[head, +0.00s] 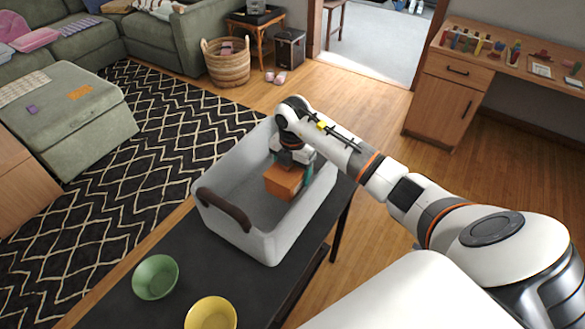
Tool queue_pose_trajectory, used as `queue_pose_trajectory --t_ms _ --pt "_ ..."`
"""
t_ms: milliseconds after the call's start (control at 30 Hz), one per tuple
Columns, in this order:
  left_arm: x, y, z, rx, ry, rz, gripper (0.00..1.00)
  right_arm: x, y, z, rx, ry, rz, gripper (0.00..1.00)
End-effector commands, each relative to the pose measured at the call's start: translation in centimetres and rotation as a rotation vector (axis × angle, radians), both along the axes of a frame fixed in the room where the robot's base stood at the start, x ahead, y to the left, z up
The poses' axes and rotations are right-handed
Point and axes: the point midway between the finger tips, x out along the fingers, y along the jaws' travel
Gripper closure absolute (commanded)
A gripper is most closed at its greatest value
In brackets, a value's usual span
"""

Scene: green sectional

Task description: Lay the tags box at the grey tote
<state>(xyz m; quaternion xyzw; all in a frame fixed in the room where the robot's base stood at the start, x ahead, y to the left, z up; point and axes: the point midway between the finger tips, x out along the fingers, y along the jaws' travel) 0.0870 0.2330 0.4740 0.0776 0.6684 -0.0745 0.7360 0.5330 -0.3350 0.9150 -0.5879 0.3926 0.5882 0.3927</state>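The grey tote (217,221) stands on a dark table, its open top facing up and a brown handle on its near side. An orange-brown box (282,183), which I take as the tags box, is inside the tote's opening, towards its right side. My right gripper (293,168) reaches down into the tote from above, with a teal finger against the box's right side. It appears closed on the box; the far finger is hidden. I cannot tell whether the box touches the tote's floor. My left gripper is not in view.
A green bowl (155,277) and a yellow bowl (211,314) stand on the dark table (112,307) in front of the tote. A wooden desk (455,85) with small items is at the back right. A wicker basket (227,65) stands on the floor behind.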

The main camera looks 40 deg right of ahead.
Motion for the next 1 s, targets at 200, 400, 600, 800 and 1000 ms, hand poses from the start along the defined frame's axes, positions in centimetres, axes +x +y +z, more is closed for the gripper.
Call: queue_pose_trajectory --t_ms 200,400,600,800,1000 --pt "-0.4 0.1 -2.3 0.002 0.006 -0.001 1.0 0.0 0.0 -2.7 0.0 0.0 0.0 0.46" --pt "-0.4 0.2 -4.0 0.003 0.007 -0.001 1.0 0.0 0.0 -4.7 0.001 0.0 0.0 0.46" --pt "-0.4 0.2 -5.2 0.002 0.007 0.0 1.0 0.0 0.0 -6.6 -0.002 0.001 0.0 0.46" --pt "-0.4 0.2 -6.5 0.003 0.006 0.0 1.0 0.0 -0.1 -8.6 -0.001 0.001 -0.001 0.46" --pt "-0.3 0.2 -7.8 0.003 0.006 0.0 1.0 0.0 -0.1 -10.5 0.0 0.001 -0.001 0.46"
